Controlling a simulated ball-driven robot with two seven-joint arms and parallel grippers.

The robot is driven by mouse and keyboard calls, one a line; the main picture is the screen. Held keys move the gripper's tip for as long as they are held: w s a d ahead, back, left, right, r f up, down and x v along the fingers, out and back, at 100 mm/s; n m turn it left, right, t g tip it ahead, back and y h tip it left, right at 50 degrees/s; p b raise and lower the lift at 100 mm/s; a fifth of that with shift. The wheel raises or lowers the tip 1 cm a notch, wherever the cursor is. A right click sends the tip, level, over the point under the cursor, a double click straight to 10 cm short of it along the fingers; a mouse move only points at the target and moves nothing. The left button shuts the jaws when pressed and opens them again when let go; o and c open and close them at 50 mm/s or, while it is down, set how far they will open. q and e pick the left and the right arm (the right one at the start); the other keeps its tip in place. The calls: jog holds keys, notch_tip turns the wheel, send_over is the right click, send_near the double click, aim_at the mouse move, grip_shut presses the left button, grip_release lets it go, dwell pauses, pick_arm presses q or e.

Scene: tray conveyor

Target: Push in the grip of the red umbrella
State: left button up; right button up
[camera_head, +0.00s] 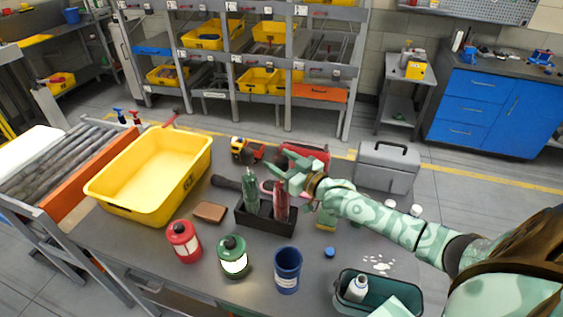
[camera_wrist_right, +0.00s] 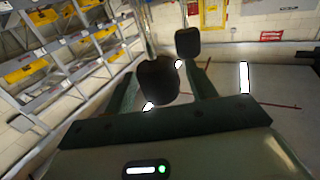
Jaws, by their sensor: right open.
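The red umbrella (camera_head: 281,208) stands upright in a dark stand (camera_head: 262,223) on the table, beside a green umbrella (camera_head: 250,190). Its upper end is partly hidden by my right gripper (camera_head: 284,173), which is open just above it in the head view. In the right wrist view, a dark rounded knob (camera_wrist_right: 158,82) on a thin rod shows between the open fingers, and a second dark knob (camera_wrist_right: 187,42) shows farther up. I cannot tell which knob belongs to the red umbrella, or whether the fingers touch it. My left gripper is not in view.
A yellow bin (camera_head: 100,189) is at the left. A red lantern (camera_head: 184,241), green lantern (camera_head: 232,256) and blue cup (camera_head: 287,270) stand in front of the stand. A grey toolbox (camera_head: 387,168) is behind right, a teal bin (camera_head: 340,301) front right.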

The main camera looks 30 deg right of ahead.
grip_shut()
notch_tip(320, 180, down, 7)
jog(key=b, duration=0.4)
jog(key=shift+r, duration=0.1)
jog(key=shift+s+a+r, duration=0.1)
grip_release()
jog(key=p+v, duration=0.1)
jog(key=v, duration=1.5)
jog(key=shift+p, duration=0.3)
jog(key=shift+s, duration=0.1)
